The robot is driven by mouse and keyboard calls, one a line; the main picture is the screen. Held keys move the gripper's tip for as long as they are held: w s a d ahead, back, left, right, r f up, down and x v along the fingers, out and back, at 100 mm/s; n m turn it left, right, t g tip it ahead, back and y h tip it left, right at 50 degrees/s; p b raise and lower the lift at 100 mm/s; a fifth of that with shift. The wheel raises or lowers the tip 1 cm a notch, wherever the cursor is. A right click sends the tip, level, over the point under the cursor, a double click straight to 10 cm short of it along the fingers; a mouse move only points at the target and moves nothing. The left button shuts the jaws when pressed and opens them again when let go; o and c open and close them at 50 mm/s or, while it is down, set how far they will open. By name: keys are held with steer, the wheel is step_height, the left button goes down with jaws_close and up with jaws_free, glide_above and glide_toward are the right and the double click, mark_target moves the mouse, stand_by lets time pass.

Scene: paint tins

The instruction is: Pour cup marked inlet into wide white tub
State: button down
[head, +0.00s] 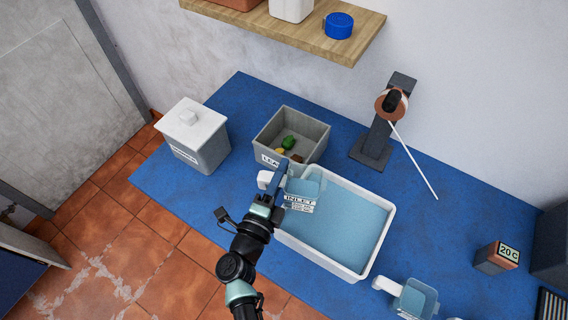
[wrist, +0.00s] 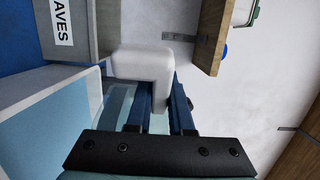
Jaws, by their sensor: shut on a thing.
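The clear cup marked INLET (head: 304,187) has a white label on its side and a white handle, which shows in the wrist view (wrist: 143,62). My gripper (head: 275,187) is shut on this handle; its blue fingers (wrist: 162,92) sit either side of it. The cup is over the left end of the wide white tub (head: 390,222). The tub holds a broad pool of pale blue liquid. I cannot tell the cup's exact tilt or its fill level. No falling stream shows.
A grey bin marked LEAVES (head: 317,134) stands just behind the cup. A lidded grey box (head: 205,150) is left. A second clear cup (head: 416,299) stands near the tub's front right. A dark stand (head: 375,143) with a thin white rod and a box reading 20 C (head: 497,258) are right.

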steer(key=shift+s+a, duration=0.1)
step_height(320, 180, down, 3)
steer(key=m+b, duration=0.1)
steer(key=b, duration=0.2)
steer(key=shift+m, duration=0.3)
stand_by(0.4)
